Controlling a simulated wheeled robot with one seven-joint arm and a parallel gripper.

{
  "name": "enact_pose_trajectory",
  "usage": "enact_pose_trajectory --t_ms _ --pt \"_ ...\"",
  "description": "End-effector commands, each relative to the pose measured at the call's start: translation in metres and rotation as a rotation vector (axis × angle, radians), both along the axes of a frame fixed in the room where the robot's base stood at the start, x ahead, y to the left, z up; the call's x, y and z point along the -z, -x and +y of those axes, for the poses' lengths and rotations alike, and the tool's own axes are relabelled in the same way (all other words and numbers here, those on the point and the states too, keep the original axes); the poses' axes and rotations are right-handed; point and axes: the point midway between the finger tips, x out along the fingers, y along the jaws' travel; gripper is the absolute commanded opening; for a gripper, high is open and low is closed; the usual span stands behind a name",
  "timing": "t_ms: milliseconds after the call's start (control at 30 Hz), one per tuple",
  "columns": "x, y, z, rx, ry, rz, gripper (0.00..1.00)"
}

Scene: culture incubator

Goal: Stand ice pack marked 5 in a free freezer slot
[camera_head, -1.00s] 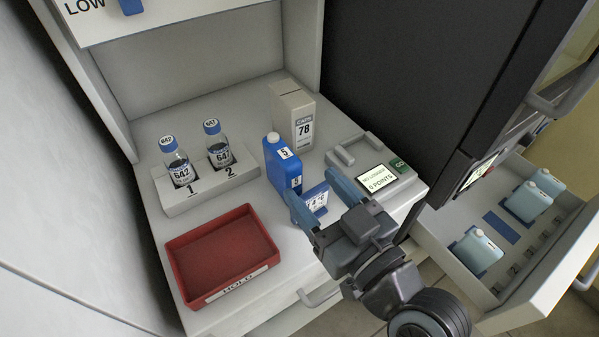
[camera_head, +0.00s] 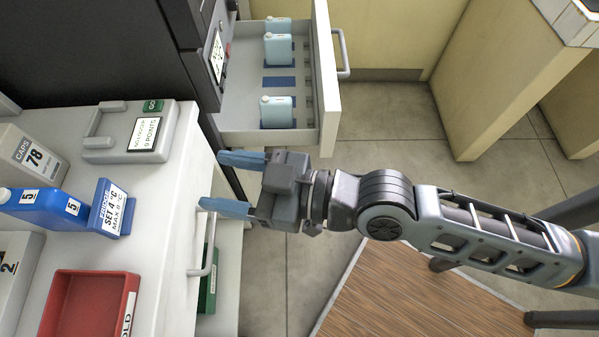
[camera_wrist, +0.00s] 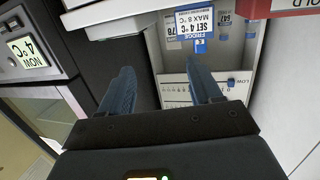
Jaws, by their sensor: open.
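The blue ice pack marked 5 (camera_head: 45,207) stands on the white counter in the head view, beside a blue fridge sign (camera_head: 110,208). The sign also shows in the wrist view (camera_wrist: 188,27); the pack is mostly hidden there. The open freezer drawer (camera_head: 326,80) holds pale blue packs, two at the back (camera_head: 278,48) and one nearer (camera_head: 277,113). A bare dark blue slot (camera_head: 279,83) lies between them. My gripper (camera_head: 211,181) is open and empty, off the counter's right edge, apart from the pack. Its fingers also show in the wrist view (camera_wrist: 160,66).
A red tray (camera_head: 88,308), a caps box (camera_head: 32,160) and a grey device with a screen (camera_head: 142,132) are on the counter. A counter handle (camera_head: 205,256) juts out below my gripper. The dark freezer body (camera_head: 120,45) stands behind the counter.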

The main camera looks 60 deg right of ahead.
Motion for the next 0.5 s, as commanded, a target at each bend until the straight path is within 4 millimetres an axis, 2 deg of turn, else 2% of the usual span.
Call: enact_pose_trajectory --t_ms 33,200,400,500 --pt "0.008 0.021 -0.018 0.047 0.011 0.027 0.64" --pt "0.014 0.085 -0.058 0.182 0.033 0.078 0.64" --pt "0.004 0.155 -0.080 0.300 0.038 0.130 0.64" --pt "-0.003 0.178 -0.082 0.335 0.035 0.148 0.64"
